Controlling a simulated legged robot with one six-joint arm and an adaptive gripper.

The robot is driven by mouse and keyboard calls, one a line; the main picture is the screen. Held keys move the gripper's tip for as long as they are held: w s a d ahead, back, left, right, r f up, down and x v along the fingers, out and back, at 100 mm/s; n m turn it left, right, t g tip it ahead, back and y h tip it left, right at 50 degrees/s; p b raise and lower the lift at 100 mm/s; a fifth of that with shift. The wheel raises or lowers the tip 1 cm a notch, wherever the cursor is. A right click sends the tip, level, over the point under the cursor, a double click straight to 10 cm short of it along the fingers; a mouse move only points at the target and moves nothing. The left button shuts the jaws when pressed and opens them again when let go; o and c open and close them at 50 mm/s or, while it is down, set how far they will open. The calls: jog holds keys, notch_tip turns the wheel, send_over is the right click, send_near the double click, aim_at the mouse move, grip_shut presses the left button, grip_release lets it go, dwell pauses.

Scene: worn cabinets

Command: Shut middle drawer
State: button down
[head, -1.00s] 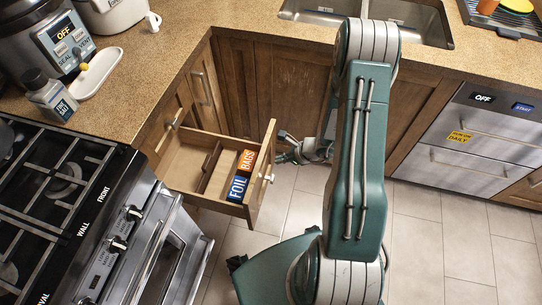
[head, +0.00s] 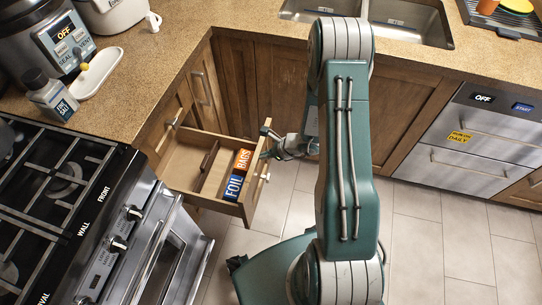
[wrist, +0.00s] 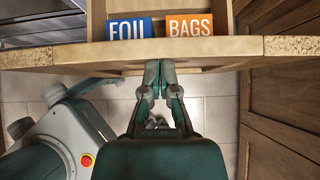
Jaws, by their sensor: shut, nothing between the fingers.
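The open wooden drawer (head: 257,190) sticks out of the left cabinet in the head view, with its pale handle on the front. A blue FOIL box (head: 233,187) and an orange BAGS box (head: 242,160) lie inside it. My gripper (head: 268,143) is at the outer face of the drawer front, near its far end. In the wrist view my gripper (wrist: 159,68) is shut and empty, its fingertips at the drawer front (wrist: 200,50) below the boxes. Whether the tips press on the wood is hard to tell.
The oven (head: 150,255) stands close on the near side of the drawer. The counter (head: 150,60) overhangs the cabinet. The sink cabinet (head: 265,85) is behind my arm. Open tiled floor (head: 420,240) lies to the right.

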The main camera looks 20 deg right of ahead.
jog(key=w+a, duration=0.8)
jog(key=a, duration=0.3)
jog(key=w+a, duration=0.7)
jog(key=a, duration=0.4)
jog(key=shift+w, duration=0.4)
jog(key=shift+d, duration=0.1)
